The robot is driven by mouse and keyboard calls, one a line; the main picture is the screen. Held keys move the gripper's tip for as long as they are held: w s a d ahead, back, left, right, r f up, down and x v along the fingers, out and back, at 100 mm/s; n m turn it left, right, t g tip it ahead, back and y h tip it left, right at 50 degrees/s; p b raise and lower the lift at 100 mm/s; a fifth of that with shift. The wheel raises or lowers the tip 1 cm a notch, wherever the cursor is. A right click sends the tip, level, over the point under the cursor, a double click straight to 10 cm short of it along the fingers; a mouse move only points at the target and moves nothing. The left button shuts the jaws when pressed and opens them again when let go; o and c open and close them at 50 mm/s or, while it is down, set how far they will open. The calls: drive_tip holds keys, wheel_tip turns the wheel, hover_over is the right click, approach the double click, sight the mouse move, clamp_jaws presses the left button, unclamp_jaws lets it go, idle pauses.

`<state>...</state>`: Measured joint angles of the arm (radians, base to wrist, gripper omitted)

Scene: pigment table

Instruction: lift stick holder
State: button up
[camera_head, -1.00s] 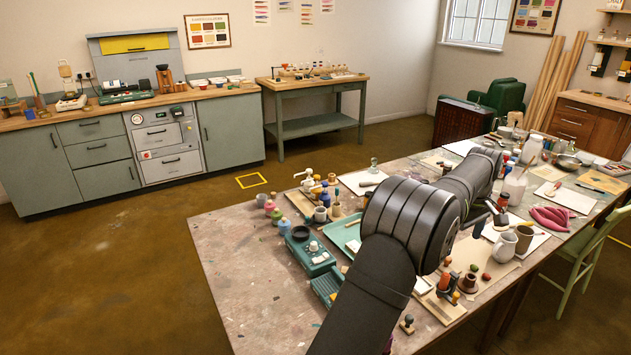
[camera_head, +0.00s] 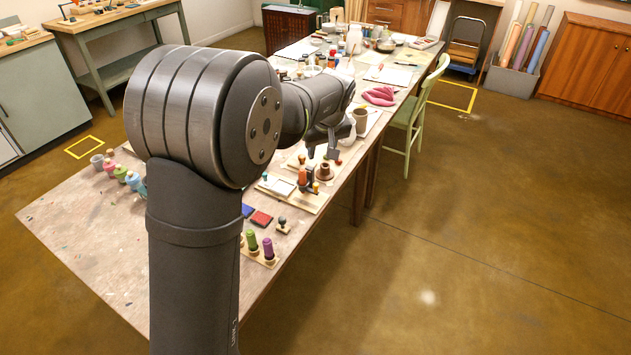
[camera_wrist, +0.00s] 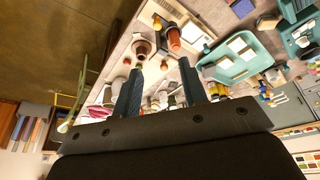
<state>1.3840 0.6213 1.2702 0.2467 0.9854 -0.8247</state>
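Which item is the stick holder I cannot tell for certain. A brown round holder (camera_head: 325,172) stands beside an orange upright piece (camera_head: 303,176) on a pale wooden board (camera_head: 318,200) near the table's right edge. In the wrist view the brown holder (camera_wrist: 142,48) and the orange piece (camera_wrist: 174,38) lie beyond the fingertips. My gripper (camera_wrist: 160,62) is open, its two dark fingers apart with nothing held between them. In the head view the gripper (camera_head: 332,155) hangs just above and behind the board, small and partly hidden by my arm.
A small stand with green and purple upright pieces (camera_head: 262,250) is at the near table edge. A brown mug (camera_head: 360,120) and a pink cloth (camera_head: 380,96) lie farther back. A green chair (camera_head: 412,115) stands by the table. The near-left tabletop (camera_head: 90,235) is bare.

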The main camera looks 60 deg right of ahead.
drive_tip(key=s+m, duration=0.1)
approach(316, 185)
drive_tip(key=shift+h, duration=0.3)
drive_tip(key=x, duration=0.8)
drive_tip(key=shift+a, duration=0.15)
drive_tip(key=shift+c, duration=0.2)
clamp_jaws()
